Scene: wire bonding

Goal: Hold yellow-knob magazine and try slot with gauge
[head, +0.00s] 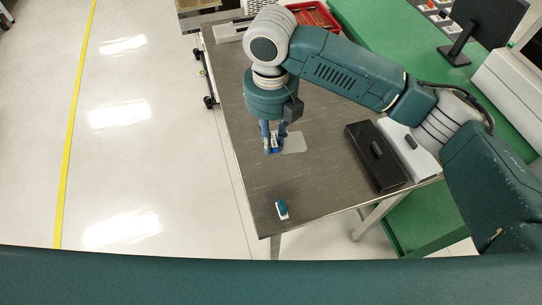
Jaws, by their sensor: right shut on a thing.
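My right gripper (274,138) points down over the grey table, left of its middle. Its blue fingers are shut on a small dark-and-white item (275,145), low over or at the tabletop; I cannot tell which, nor what the item is. A pale flat plate (294,143) lies just right of the fingers. A small blue-and-white object (282,210) stands alone near the table's front left corner. No yellow knob can be made out, and I cannot tell which thing is the magazine or the gauge. My left gripper is not in view.
A long black box (373,160) and a white box (406,150) with a dark handle stand at the table's right. A red tray (314,16) is at the back, beyond my arm.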

